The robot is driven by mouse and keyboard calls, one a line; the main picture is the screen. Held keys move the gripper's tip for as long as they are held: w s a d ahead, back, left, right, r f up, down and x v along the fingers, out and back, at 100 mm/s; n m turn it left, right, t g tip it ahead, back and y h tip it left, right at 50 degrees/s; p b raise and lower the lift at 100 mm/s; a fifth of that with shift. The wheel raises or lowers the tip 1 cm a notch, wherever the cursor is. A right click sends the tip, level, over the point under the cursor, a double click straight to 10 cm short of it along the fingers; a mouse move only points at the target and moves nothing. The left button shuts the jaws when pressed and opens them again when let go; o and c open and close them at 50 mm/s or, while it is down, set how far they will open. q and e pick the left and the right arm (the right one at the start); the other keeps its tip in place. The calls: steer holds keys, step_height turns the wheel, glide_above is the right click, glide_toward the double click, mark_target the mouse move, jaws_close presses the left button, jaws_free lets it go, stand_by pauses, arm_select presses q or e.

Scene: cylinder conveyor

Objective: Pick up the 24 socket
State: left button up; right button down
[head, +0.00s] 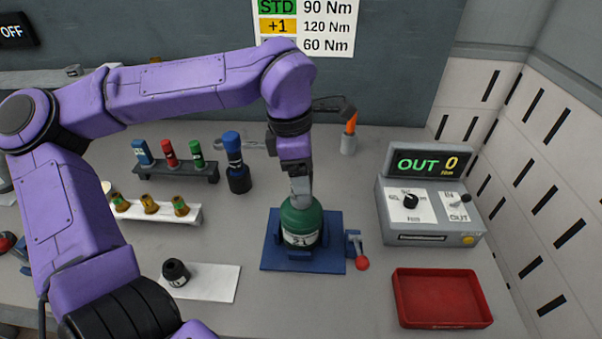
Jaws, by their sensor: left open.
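I cannot read a 24 on any socket. A black socket-like piece (175,272) stands on a white sheet (212,284) at the lower left. A white rack (158,214) behind it holds several small brass-coloured pieces (150,204), partly hidden by my arm. My left gripper (301,198) is open and points down at the top of a green cylinder (301,222). The cylinder stands upright in a blue fixture (276,262). The gripper hides the cylinder's top, and I cannot tell whether they touch. My right gripper is not in view.
A dark rack (178,176) holds blue, red and green tools. A blue-and-black tool (235,160) stands beside it. A red-knobbed lever (361,262) is right of the fixture. A control box (430,212) and red tray (440,298) stand at the right.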

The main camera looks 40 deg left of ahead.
arm_select(q)
steer(key=c, duration=1.2)
